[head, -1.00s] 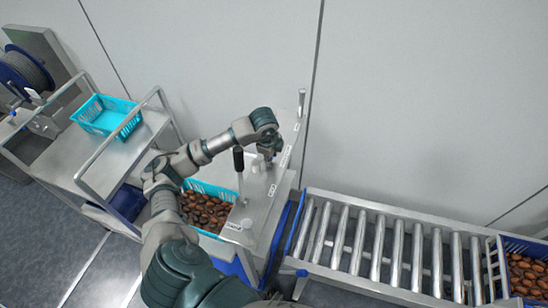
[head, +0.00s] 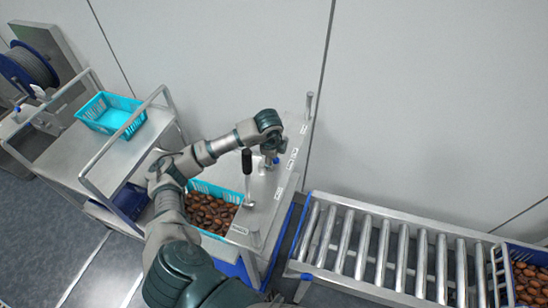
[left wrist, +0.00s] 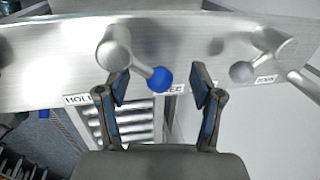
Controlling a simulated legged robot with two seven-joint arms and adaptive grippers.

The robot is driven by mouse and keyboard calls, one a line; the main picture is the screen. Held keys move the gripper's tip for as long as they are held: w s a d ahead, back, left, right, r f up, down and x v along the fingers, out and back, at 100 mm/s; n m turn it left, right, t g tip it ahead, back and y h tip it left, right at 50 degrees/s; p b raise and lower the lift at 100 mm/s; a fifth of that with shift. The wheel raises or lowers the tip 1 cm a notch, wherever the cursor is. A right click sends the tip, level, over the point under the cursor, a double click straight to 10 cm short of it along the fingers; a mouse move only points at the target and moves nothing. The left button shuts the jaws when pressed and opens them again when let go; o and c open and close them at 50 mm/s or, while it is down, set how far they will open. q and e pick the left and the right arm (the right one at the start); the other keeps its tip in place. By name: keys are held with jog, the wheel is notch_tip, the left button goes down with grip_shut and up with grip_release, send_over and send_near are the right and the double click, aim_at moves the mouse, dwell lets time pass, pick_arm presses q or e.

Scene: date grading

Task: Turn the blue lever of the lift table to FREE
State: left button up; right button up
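In the left wrist view the blue lever is a metal hub and arm with a blue ball knob (left wrist: 160,78). The arm points down-right from the hub, and the knob partly covers the FREE label (left wrist: 174,89). The HOLD label (left wrist: 82,99) is to its left. My left gripper (left wrist: 159,84) is open, with one finger on each side of the knob and visible gaps; contact cannot be seen. In the head view my left gripper (head: 271,150) is over the far part of the lift table's steel top (head: 262,208). My right gripper is out of view.
A metal lever (left wrist: 262,50) sits by the DOWN label (left wrist: 264,79). A black-handled lever (head: 247,162) stands near my left gripper. A date-filled crate (head: 207,235) is left of the panel, a roller conveyor (head: 385,250) right, and a cart (head: 100,160) at far left.

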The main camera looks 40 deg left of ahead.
pick_arm(q)
jog(key=shift+r, duration=0.55)
notch_tip(320, 180, up, 10)
jog(key=s, duration=0.2)
jog(key=shift+d+r, duration=0.25)
jog(key=shift+d, duration=0.05)
